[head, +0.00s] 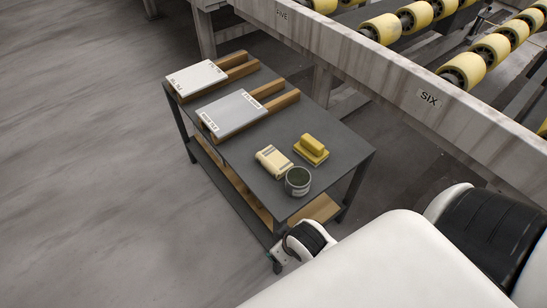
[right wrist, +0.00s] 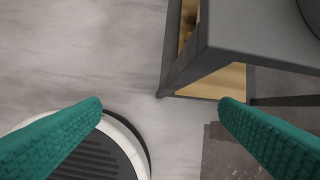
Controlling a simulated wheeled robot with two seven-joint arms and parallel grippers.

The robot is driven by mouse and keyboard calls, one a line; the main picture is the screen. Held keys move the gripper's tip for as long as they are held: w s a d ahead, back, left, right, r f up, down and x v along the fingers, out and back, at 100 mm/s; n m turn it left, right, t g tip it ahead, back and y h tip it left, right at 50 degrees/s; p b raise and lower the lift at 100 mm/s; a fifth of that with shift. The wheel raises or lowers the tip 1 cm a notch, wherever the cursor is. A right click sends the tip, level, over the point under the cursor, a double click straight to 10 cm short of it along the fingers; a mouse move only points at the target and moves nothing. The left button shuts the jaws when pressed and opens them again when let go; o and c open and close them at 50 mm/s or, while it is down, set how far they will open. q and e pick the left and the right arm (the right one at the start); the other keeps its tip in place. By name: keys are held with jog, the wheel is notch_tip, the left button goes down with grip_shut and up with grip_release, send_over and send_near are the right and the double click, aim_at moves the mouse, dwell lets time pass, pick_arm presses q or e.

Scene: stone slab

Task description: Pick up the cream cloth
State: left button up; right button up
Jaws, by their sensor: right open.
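The cream cloth (head: 273,161) lies folded, with darker stripes, on the dark grey table near its front end in the head view. It touches or nearly touches a grey pot with dark contents (head: 298,182). In the right wrist view my right gripper (right wrist: 162,104) is open, its two green fingers wide apart with nothing between them. It is off the table's corner, with floor and a table leg beyond the fingers; the cloth does not show there. In the head view my right arm comes in from the lower right and largely hides this gripper. My left gripper is not in view.
A yellow block-handled tool (head: 311,150) sits right of the cloth. A grey slab (head: 231,113) and a white slab (head: 196,77) lie on wooden bars farther back. The table edge (right wrist: 262,58) is close to the right finger. A roller conveyor frame (head: 370,65) runs behind.

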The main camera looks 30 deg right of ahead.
jog(key=w+a+r+n+t+b, duration=0.1)
jog(key=w+r+n+t+b, duration=0.35)
jog(key=w+r+t, duration=1.05)
jog(key=w+a+r+n+y, duration=0.3)
jog(key=r+n, duration=0.1)
jog(key=r, duration=0.2)
jog(key=w+a+r+n+y, duration=0.3)
jog(key=r+n+y, duration=0.1)
jog(key=r, duration=0.1)
jog(key=a+r+n+g+y, duration=0.3)
jog(key=a+n+g+y, duration=0.2)
jog(key=a+n+y, duration=0.5)
jog(key=n+g+h+b, duration=0.1)
jog(key=n+g+h, duration=1.25)
jog(key=h, duration=0.35)
send_over(275, 159)
jog(key=shift+m+g, duration=0.45)
jog(key=shift+m, duration=0.05)
notch_tip(275, 159, down, 19)
jog(key=shift+a+r, duration=0.15)
jog(key=shift+f, duration=0.8)
notch_tip(275, 159, down, 5)
jog(key=shift+w+r+b, duration=0.1)
jog(key=shift+b, duration=0.6)
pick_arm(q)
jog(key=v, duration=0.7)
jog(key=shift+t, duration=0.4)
pick_arm(e)
jog(key=c, duration=1.1)
